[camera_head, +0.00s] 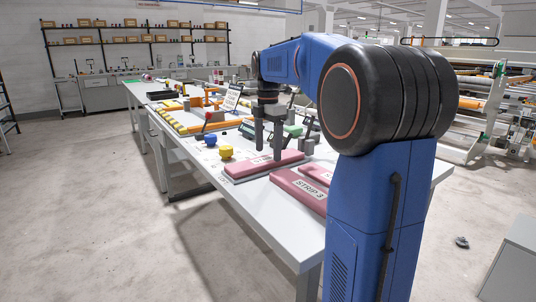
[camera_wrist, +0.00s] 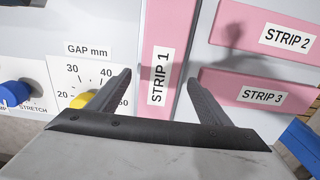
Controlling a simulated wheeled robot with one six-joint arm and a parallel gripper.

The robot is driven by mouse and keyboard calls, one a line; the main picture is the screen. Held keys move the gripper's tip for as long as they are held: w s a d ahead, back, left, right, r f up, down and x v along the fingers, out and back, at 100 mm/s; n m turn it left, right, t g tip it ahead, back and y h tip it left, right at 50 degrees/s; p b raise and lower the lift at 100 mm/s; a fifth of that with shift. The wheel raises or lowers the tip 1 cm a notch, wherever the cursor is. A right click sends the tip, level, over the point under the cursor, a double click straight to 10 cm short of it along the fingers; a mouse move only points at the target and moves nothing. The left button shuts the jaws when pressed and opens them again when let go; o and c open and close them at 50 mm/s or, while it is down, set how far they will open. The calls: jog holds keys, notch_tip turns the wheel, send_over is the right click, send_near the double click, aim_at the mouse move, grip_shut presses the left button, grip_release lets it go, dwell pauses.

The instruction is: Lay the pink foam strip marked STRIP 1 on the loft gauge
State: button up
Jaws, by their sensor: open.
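In the head view STRIP 1 (camera_head: 244,170) is the pink strip below my gripper (camera_head: 268,153). My gripper is open, with one finger on each side of the strip in the wrist view (camera_wrist: 160,80). I cannot tell whether the fingers touch it.
STRIP 3 (camera_head: 294,184) and STRIP 2 (camera_wrist: 268,22) lie to the right of STRIP 1. A panel with a GAP mm dial (camera_wrist: 84,70), a blue knob (camera_head: 210,140) and a yellow knob (camera_head: 226,152) is on its left. Tools and instruments crowd the table beyond.

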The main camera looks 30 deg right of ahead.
aim_at(268, 158)
notch_tip(268, 158, up, 10)
jog(key=shift+f, duration=0.15)
dwell(0.7)
